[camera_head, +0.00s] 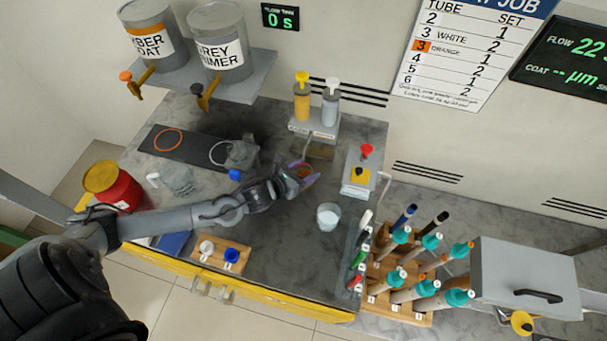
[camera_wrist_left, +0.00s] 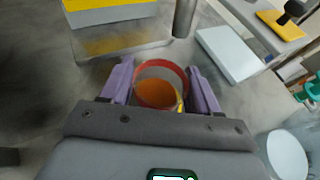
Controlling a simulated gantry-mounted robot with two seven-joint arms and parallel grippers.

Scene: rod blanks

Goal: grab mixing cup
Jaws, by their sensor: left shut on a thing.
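My left gripper (camera_head: 299,178) is shut on a mixing cup (camera_head: 305,170) with a reddish rim and orange contents. In the left wrist view the cup (camera_wrist_left: 160,86) sits between the two purple fingers, its open top facing the camera. The cup is near the worktop, in front of the pump bottles; I cannot tell whether it touches the surface. My right gripper is not in view.
A clear cup with pale contents (camera_head: 328,217) stands to the right of my gripper. Pump bottles (camera_head: 302,103) stand behind it, and a grey box with a red knob (camera_head: 362,170) is at right. A wooden rack (camera_head: 400,290) of teal-capped tubes stands front right.

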